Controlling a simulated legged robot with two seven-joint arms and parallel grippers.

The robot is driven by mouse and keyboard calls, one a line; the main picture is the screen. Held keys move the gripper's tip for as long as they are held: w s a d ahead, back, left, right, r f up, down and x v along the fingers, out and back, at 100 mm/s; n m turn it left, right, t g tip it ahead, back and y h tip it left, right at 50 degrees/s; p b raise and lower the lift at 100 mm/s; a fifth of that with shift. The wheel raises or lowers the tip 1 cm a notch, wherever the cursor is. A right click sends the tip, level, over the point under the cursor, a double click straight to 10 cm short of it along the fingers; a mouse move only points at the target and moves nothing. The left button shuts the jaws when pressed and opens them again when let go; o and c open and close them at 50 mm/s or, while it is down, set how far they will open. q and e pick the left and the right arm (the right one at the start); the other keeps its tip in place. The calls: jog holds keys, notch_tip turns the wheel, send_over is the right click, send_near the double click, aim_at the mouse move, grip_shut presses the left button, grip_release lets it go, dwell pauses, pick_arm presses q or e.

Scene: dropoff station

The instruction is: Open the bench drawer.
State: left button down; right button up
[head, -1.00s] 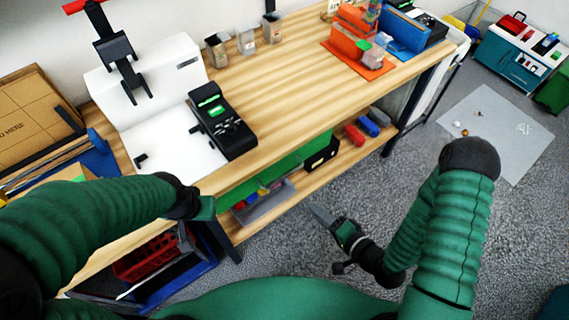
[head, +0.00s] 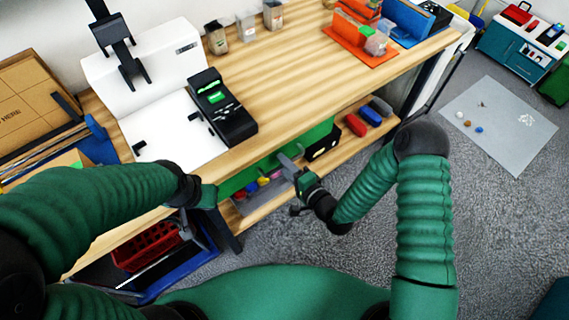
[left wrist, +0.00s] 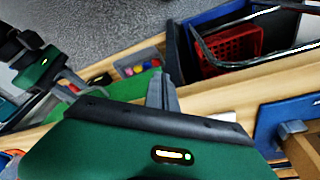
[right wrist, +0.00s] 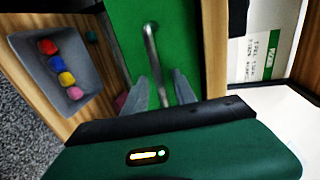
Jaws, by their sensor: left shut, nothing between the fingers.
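The bench drawer's green front (head: 236,182) sits under the edge of the wooden bench top; my right gripper hides part of it. Its metal bar handle (right wrist: 152,50) shows in the right wrist view. My right gripper (head: 287,166) is in front of the drawer front. In the right wrist view its two fingers (right wrist: 160,92) are apart, with the handle's lower end between them; I cannot tell if they touch it. My left gripper (head: 200,238) is low by the bench's near leg, away from the handle. Its fingers (left wrist: 161,92) are together and empty.
A grey bin of coloured pieces (right wrist: 62,75) stands on the lower shelf. A red crate (head: 148,247) is below the bench at left. A black device (head: 222,108) and a white machine (head: 150,70) stand on top. Open floor (head: 290,245) lies before the bench.

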jog(key=shift+w+a, duration=0.1)
jog(key=shift+w, duration=0.05)
jog(key=c, duration=0.7)
grip_shut()
jog(key=shift+f, duration=0.1)
dwell(0.6)
